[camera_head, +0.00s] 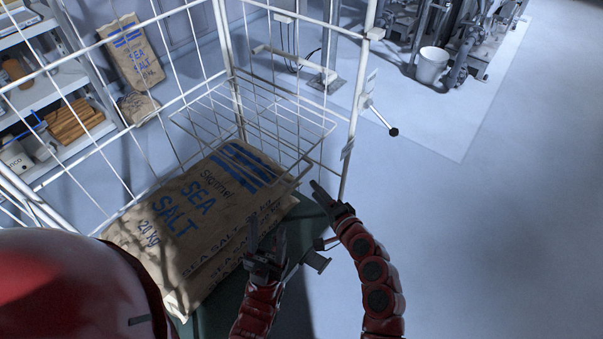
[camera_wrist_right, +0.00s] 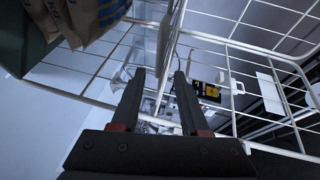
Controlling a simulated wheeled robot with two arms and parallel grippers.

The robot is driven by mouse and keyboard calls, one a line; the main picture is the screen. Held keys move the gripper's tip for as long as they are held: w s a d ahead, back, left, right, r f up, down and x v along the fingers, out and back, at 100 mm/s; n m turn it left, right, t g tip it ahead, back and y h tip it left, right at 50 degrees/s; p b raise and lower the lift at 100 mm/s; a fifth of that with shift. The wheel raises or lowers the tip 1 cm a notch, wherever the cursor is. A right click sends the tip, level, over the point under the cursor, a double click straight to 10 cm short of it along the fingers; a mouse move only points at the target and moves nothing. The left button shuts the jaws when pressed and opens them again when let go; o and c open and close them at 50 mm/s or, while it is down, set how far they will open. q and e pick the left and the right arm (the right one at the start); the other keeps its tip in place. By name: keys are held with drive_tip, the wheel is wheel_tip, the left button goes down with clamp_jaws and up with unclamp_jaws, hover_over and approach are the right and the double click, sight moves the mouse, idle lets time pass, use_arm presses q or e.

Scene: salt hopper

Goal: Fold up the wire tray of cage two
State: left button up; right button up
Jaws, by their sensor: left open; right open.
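A white wire tray (camera_head: 255,118) lies roughly level inside a white wire cage, above the front sacks. Its front edge is near the cage's right post (camera_head: 357,105). No cage number is readable. My right gripper (camera_head: 328,196) is open and empty beside the tray's front corner, close to the foot of that post. In the right wrist view, the open fingers (camera_wrist_right: 158,80) point toward a white post (camera_wrist_right: 165,45), with wire mesh on both sides; contact cannot be told. My left gripper (camera_head: 267,236) is open in front of the sacks, below the tray's front edge.
Paper sacks marked sea salt (camera_head: 190,205) lie stacked on a green base under the tray. A black-knobbed lever (camera_head: 383,121) juts from the post. Shelves (camera_head: 50,90) stand left; a white bucket (camera_head: 432,66) and machinery stand back right. The right floor is clear.

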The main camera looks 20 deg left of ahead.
sight(302, 174)
drive_tip(key=x, duration=0.9)
drive_tip(key=shift+w+a+f+b, duration=0.1)
drive_tip(key=shift+w+f+b, duration=0.05)
drive_tip(key=shift+b, duration=0.2)
clamp_jaws()
idle(0.9)
